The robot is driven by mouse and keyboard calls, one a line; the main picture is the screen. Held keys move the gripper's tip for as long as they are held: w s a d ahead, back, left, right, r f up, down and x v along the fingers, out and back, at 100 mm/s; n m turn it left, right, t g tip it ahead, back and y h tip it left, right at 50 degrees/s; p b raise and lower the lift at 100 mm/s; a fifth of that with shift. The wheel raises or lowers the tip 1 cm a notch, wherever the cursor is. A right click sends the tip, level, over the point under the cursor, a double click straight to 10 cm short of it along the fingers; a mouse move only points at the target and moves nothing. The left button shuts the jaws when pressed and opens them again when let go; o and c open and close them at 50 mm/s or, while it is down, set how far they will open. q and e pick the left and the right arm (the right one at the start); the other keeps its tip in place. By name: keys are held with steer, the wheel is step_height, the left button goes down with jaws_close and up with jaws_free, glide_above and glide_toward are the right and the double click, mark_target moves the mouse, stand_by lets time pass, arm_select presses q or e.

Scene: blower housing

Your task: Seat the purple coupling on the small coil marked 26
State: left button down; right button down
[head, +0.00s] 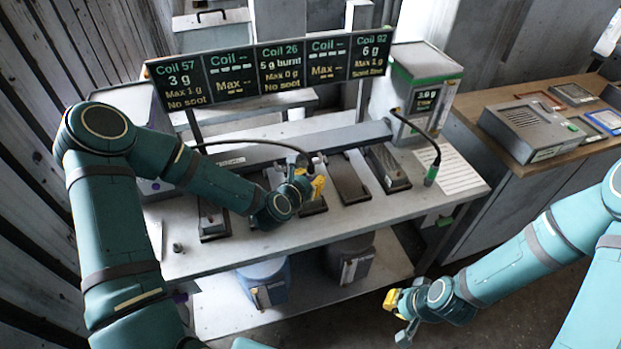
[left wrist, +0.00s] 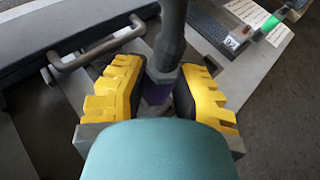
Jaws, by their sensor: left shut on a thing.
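My left gripper (head: 312,180) is over the middle of the bench. In the left wrist view its yellow fingers (left wrist: 158,95) are shut on the purple coupling (left wrist: 157,92), at the end of a thick dark hose (left wrist: 170,35). The coupling's lower end is hidden by my gripper, so I cannot tell whether it touches anything. The middle sign panel, Coil 26 (head: 279,66), reads 5 g burnt, max 0 g, no soot. The dark block (head: 313,207) beside my gripper is mostly covered. My right gripper (head: 398,310) hangs at the lower right, off the bench; its opening is unclear.
Other dark blocks (head: 350,180) line the bench; another (head: 388,168) stands right. A green-tipped hose (head: 432,172) hangs from the green-topped box (head: 425,75). A metal handle (left wrist: 80,50) is near my left fingers. Tubs (head: 263,282) stand on the lower shelf.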

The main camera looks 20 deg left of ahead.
arm_select(q)
steer(key=shift+f+b, duration=0.9)
steer(key=shift+f, duration=0.2)
steer(key=c, duration=0.8)
jaws_free()
steer(key=shift+o, duration=0.2)
steer(key=v, duration=0.7)
steer(key=shift+s+r, duration=0.2)
